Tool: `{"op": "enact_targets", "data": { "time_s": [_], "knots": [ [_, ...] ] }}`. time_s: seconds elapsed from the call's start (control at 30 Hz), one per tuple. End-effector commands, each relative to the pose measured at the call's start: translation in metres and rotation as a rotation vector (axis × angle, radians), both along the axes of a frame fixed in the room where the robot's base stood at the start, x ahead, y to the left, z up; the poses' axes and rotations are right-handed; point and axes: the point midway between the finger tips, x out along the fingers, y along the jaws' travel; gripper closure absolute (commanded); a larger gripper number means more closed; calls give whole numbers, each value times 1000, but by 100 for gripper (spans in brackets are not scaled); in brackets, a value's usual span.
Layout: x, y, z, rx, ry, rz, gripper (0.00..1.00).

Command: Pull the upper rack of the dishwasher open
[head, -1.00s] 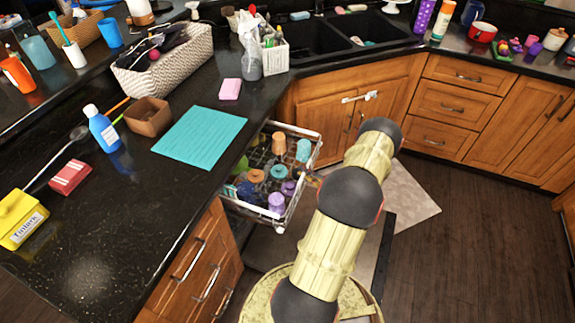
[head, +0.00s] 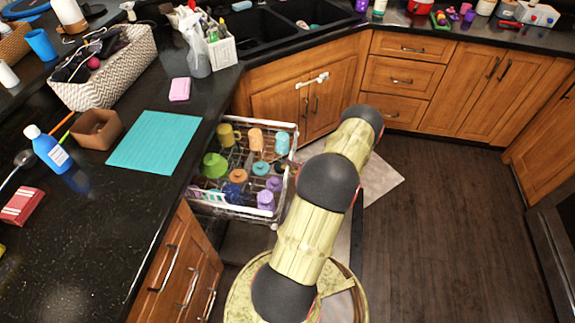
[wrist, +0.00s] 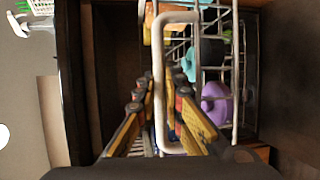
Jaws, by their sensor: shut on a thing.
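The upper rack (head: 240,212) of the dishwasher is a white wire basket, standing well out from under the counter in the head view. It holds several cups and mugs in green, orange, teal and purple. Its wires also show at the right in the wrist view (wrist: 237,70). A pale loop-shaped handle (wrist: 159,70) stands at the rack's front. My gripper (wrist: 166,92) is shut on this handle, with fingers on both sides of the bar. In the head view my arm hides the gripper, beside the rack's right side.
The black counter (head: 100,230) edge runs along the rack's left, with a teal mat (head: 155,142) on top. Wooden drawers (head: 170,268) stand below it. A pale mat (head: 385,185) lies on the floor. The dark floor (head: 440,220) at right is clear.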

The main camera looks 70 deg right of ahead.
Motion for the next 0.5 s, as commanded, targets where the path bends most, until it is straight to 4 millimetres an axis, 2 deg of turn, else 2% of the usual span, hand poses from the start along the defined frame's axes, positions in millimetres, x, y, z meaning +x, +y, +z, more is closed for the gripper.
{"op": "enact_targets", "data": {
  "time_s": [0.33, 0.5],
  "knots": [
    [0, 0, -1, 0, 1, 0, 72],
    [0, 0, 0, 0, 1, 0, 71]
  ]
}}
